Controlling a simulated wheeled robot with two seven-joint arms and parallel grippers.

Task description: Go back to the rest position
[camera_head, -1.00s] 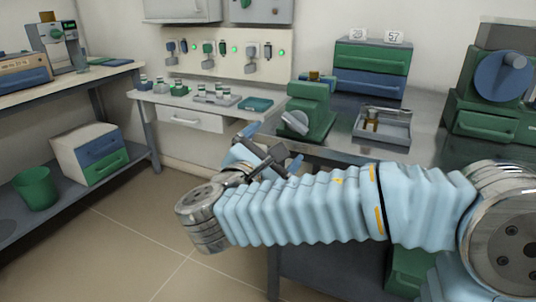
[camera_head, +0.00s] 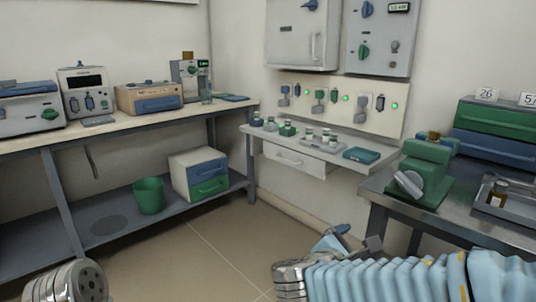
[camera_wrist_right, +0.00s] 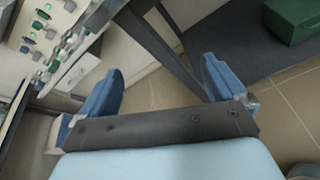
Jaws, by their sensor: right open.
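My right gripper (camera_wrist_right: 160,88) is open and empty in the right wrist view, its two blue fingers wide apart over the floor. In the head view the right gripper (camera_head: 340,238) shows low at the bottom, right of centre, partly hidden by my own wrist and sleeved arm. It is in front of the wall shelf and left of the metal bench, apart from both. My left gripper is not in view; only a rounded metal part of mine shows at the bottom left of the head view.
The metal bench (camera_head: 372,190) at right carries a green device (camera_head: 425,165) and a metal tray (camera_head: 510,205). A wall shelf (camera_head: 345,170) holds small bottles. A long bench (camera_head: 30,148) with instruments stands at left, a green bin (camera_head: 149,195) below it. The floor (camera_head: 215,240) between is clear.

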